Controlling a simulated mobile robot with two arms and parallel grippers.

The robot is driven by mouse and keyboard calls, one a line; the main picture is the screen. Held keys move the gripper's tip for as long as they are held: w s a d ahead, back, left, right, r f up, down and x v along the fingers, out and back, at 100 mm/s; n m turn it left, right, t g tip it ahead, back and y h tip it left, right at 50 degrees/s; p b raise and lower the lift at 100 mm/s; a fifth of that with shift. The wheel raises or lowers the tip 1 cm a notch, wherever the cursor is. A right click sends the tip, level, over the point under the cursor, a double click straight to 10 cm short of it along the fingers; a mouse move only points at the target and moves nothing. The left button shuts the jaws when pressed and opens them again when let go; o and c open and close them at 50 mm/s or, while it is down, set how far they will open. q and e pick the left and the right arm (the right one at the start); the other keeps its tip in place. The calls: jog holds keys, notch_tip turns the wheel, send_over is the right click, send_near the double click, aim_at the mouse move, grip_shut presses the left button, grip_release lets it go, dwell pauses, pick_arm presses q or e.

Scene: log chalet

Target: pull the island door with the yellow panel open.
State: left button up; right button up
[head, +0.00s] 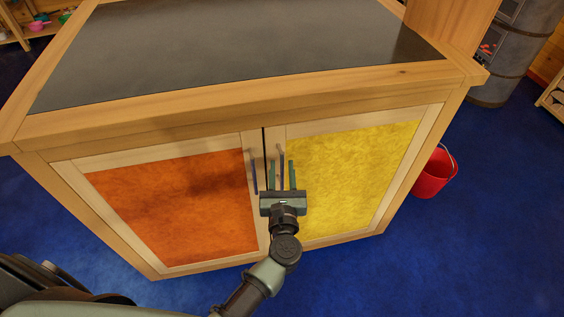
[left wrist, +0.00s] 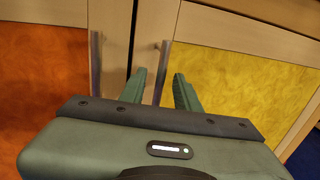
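The island door with the yellow panel (head: 350,175) is the right one of two and looks shut, with a thin dark gap on its left edge. Its upright bar handle (head: 281,152) is near that edge. The yellow panel (left wrist: 235,85) and the handle (left wrist: 164,60) also show in the left wrist view. My left gripper (head: 282,163) is open in front of the handle. In the left wrist view its fingers (left wrist: 161,72) stand one on each side of the handle, with space on both sides. How deep they reach around it is hard to tell. My right gripper is not in view.
The door with the orange panel (head: 175,205) is to the left, with its own handle (head: 253,176) close to my left finger. The island's dark top (head: 235,50) is bare. A red bucket (head: 432,175) stands to the right on the blue floor.

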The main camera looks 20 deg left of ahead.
pick_arm(q)
jog(key=shift+x, duration=0.85)
grip_shut()
dwell(0.8)
